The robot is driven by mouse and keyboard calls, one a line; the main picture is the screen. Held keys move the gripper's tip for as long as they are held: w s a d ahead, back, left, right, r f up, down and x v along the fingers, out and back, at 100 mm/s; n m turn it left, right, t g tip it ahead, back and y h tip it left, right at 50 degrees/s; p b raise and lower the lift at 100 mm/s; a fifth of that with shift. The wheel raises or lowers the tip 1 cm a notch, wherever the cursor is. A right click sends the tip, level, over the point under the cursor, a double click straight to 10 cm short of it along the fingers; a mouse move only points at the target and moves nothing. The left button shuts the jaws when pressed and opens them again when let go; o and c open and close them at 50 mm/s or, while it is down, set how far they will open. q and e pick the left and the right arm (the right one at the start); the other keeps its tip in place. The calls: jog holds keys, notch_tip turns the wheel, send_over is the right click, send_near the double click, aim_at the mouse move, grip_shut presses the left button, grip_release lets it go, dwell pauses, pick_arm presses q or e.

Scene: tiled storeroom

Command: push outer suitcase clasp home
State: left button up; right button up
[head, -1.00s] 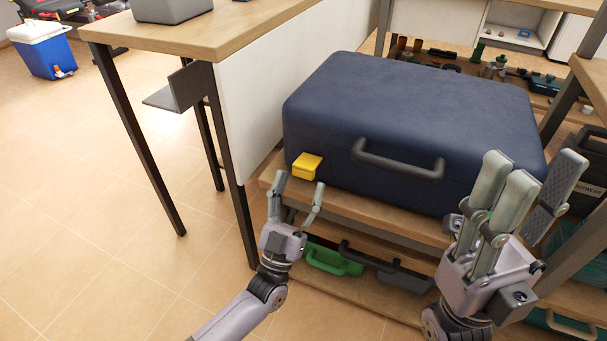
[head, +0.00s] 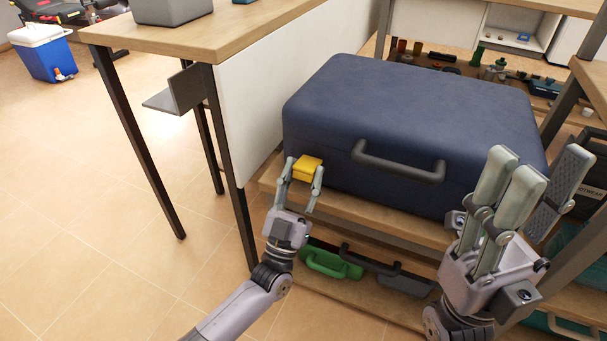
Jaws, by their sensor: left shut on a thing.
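A large dark blue suitcase (head: 415,112) with a dark handle (head: 398,164) lies flat on a wooden shelf. A yellow clasp (head: 307,168) sits on its front face near the left corner and sticks out. My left gripper (head: 303,178) is at the clasp, with one finger on each side of it, shut on it. My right gripper (head: 520,185) is in front of the suitcase's right end, fingers pointing up, apart from the clasp.
The wooden shelf edge (head: 370,212) runs below the suitcase. Green (head: 330,263) and grey cases lie on the lower shelf. A table (head: 215,35) with dark legs stands close on the left.

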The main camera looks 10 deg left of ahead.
pick_arm(q)
jog(key=c, duration=0.5)
